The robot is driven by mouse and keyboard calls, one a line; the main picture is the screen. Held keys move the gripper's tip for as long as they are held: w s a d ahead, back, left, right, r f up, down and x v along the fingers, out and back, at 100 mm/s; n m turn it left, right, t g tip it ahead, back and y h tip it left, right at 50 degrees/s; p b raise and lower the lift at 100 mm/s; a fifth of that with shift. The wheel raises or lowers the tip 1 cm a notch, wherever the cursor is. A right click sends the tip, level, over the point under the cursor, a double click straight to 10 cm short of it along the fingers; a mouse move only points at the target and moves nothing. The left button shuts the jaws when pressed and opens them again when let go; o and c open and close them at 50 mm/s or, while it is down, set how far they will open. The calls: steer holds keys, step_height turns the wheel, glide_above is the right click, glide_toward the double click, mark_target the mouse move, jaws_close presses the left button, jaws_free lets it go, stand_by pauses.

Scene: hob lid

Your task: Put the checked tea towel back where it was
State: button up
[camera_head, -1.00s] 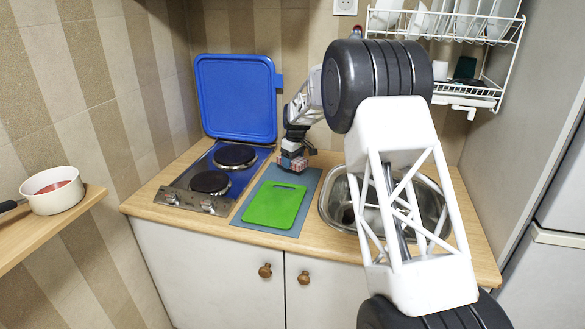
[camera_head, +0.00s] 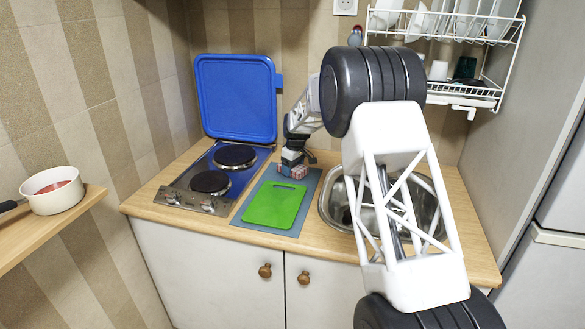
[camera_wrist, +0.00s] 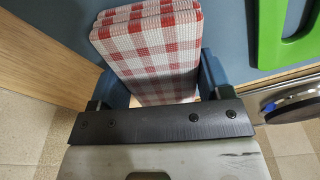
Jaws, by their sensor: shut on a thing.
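The folded red-and-white checked tea towel (camera_wrist: 150,50) is between the two fingers of my gripper (camera_wrist: 155,88) in the wrist view. My gripper is shut on it. In the head view my gripper (camera_head: 293,165) and the towel (camera_head: 292,171) are low over the back part of the blue-grey mat (camera_head: 310,185), behind the green cutting board (camera_head: 275,204). I cannot tell whether the towel touches the mat. The towel's far side is partly hidden by my gripper.
The hob (camera_head: 205,200) stands left of the mat with its blue lid (camera_head: 236,98) raised. The sink (camera_head: 333,200) is at the right, partly hidden by my arm. A dish rack (camera_head: 515,35) hangs above it. A pot (camera_head: 52,200) sits on a shelf at the left.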

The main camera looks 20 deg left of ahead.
mark_target(296, 167)
steer(key=shift+f, duration=0.15)
steer(key=o, duration=0.9)
steer(key=shift+r, duration=0.2)
steer(key=shift+s+d+r, duration=0.1)
steer(key=shift+d+r, duration=0.1)
steer(key=shift+r, duration=1.8)
steer(key=shift+s+d+r, duration=0.1)
steer(key=shift+d+r, duration=0.15)
steer(key=shift+r, duration=1.7)
steer(key=shift+s+d+r, duration=0.1)
steer(key=shift+d+r, duration=0.1)
steer(key=shift+r, duration=1.8)
